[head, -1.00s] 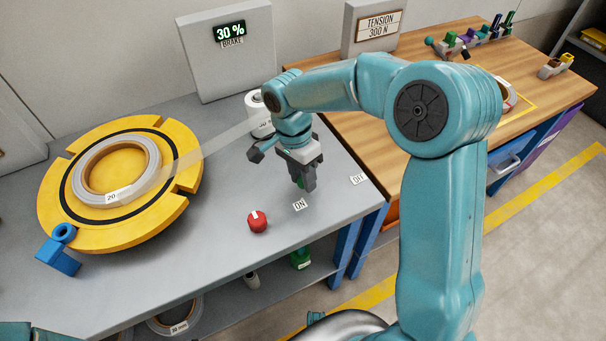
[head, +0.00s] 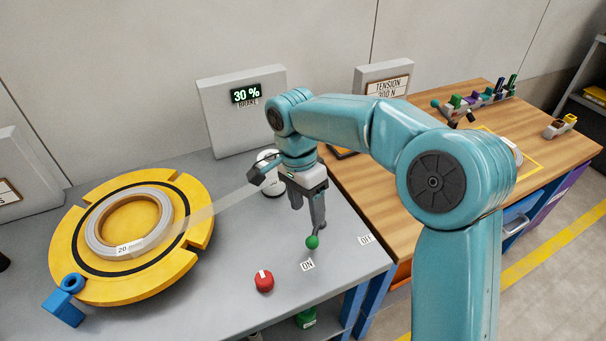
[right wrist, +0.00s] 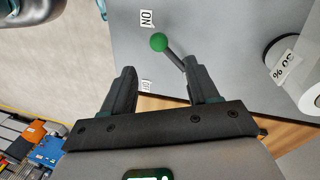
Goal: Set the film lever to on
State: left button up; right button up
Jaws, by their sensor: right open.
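The film lever (head: 312,242) is a thin dark stick with a green ball on its end. In the head view its ball is close to the ON label (head: 307,265) and farther from the OFF label (head: 366,239). The right wrist view shows the ball (right wrist: 158,42) ahead of the fingers, nearer ON than OFF, with the stick's lower end hidden behind a finger. My right gripper (head: 309,215) is open and empty, its fingers just above and behind the ball; I cannot tell whether a finger touches the stick. My left gripper is not in view.
A red knob (head: 264,281) stands left of the ON label. A yellow turntable (head: 75,225) bears a coil (head: 97,240), with film stretching to a white roll (head: 272,180) behind my right gripper.

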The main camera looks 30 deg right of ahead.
notch_tip(320, 180, up, 7)
jog(key=w+p, duration=0.1)
jog(key=shift+w, duration=0.2)
jog(key=shift+a, duration=0.1)
